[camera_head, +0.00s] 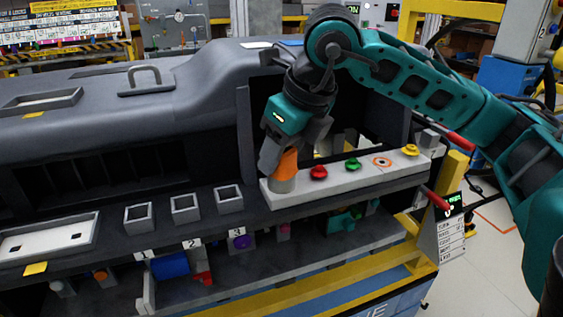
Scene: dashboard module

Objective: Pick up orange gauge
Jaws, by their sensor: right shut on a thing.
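The orange gauge (286,168) is at the left end of the pale grey holder bar (345,178), in the right half of the head view. It looks upright, with a grey lower part at the bar. My right gripper (284,152) reaches down from above and is shut on the gauge; the fingers hide its upper part. I cannot tell whether the gauge still touches the bar. My left gripper is not in view.
Red (318,173), green (352,164) and yellow (410,150) knobs stand on the bar beside the gauge. Three square sockets, including a middle one (185,207), line the dashboard ledge to the left.

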